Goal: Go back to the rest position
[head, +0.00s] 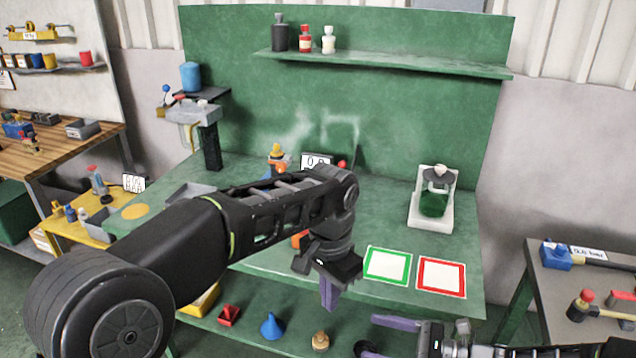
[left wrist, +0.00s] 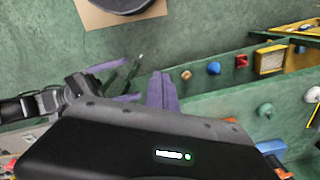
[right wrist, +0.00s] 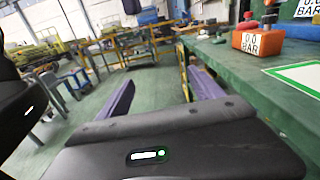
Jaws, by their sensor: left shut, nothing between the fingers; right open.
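My left gripper (head: 329,293) hangs at the front edge of the green workbench, its purple fingers pointing down. In the left wrist view its fingers (left wrist: 162,92) are together with nothing between them. My right gripper (head: 395,336) is low at the bottom right of the head view, in front of the bench. In the right wrist view its two purple fingers (right wrist: 160,97) are wide apart and empty. The green workbench (head: 385,220) carries a green-framed square (head: 387,265) and a red-framed square (head: 441,276), both empty. My left arm hides part of the bench top.
A white holder (head: 432,215) with a green vessel stands at the bench's right. A lower shelf holds a red piece (head: 229,315), a blue funnel (head: 271,326) and a yellow piece (head: 320,340). A grey side table (head: 590,290) with hammers stands at the right. An orange gauge box (right wrist: 258,42) sits on the bench.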

